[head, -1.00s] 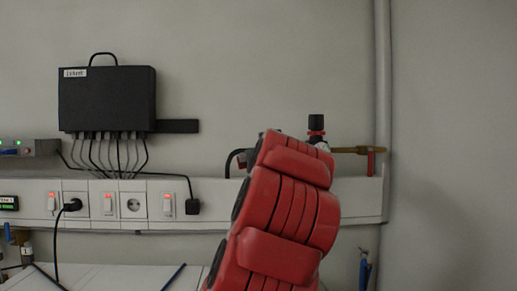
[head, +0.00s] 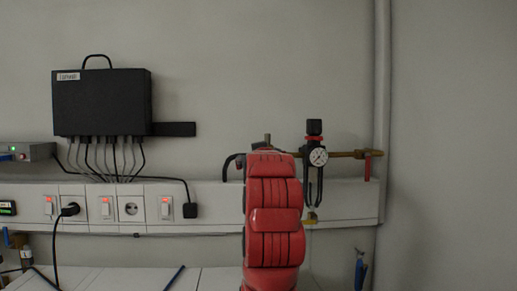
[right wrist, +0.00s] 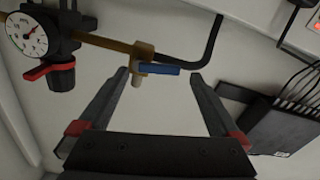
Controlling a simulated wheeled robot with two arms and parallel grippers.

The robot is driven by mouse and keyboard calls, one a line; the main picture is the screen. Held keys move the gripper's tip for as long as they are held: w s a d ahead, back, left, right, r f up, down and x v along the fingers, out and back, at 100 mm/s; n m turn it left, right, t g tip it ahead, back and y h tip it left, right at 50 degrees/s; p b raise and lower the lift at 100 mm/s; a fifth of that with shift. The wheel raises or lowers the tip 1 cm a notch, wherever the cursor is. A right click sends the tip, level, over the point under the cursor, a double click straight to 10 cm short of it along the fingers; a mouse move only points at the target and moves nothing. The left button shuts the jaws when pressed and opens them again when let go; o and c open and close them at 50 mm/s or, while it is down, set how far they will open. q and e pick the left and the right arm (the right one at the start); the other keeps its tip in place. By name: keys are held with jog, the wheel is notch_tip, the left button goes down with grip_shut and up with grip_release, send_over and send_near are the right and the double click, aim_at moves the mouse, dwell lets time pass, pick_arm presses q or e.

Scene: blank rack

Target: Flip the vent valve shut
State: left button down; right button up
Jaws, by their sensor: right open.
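In the right wrist view, a valve with a short blue lever (right wrist: 158,69) sits on a brass fitting (right wrist: 143,52) at the end of a brass pipe. The lever points right in the picture, roughly along the pipe. My right gripper (right wrist: 158,73) is open. Its fingertips appear on either side of the blue lever, with nothing gripped. I cannot tell how far they are from it in depth. In the head view my red right arm hides the blue lever and the gripper. My left gripper is in neither view.
A regulator with a gauge (head: 318,156) stands right of my arm; its gauge also shows in the right wrist view (right wrist: 27,33). A red handle (head: 368,166) is farther right on the pipe. A black box (head: 102,102) with cables hangs left above the white trunking (head: 345,200).

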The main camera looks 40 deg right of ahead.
jog(key=shift+w+d, duration=0.25)
jog(key=shift+w, duration=0.05)
jog(key=shift+c, duration=0.3)
jog(key=c, duration=1.1)
jog(key=shift+m+b, duration=0.7)
jog(key=shift+b, duration=0.45)
jog(key=shift+c, duration=0.3)
jog(key=shift+r+m+b, duration=0.25)
jog(key=shift+m+b, duration=0.1)
jog(key=shift+m, duration=0.15)
jog(key=shift+r, duration=0.1)
